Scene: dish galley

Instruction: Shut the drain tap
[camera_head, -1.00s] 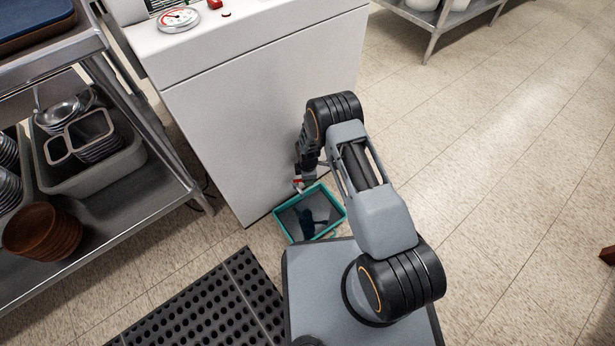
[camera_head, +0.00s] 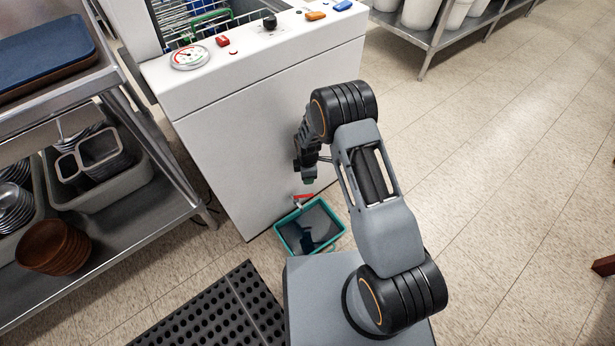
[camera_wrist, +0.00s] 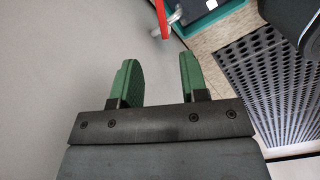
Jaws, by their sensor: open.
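The drain tap has a red lever handle (camera_head: 302,196) low on the white machine's front (camera_head: 255,150), just above a teal tray (camera_head: 290,247). In the wrist view the red handle (camera_wrist: 160,18) shows at the top edge, with a grey metal spout (camera_wrist: 176,14) beside it. My gripper (camera_wrist: 156,75) has two green fingers, spread apart with nothing between them. The handle is beyond the fingertips and apart from them. In the head view my gripper (camera_head: 308,181) hangs just above the tap, close to the machine's front.
The teal tray on the floor holds dark liquid. A perforated black mat (camera_head: 205,312) lies left of my base. A metal rack (camera_head: 120,235) with bins and bowls stands at the left.

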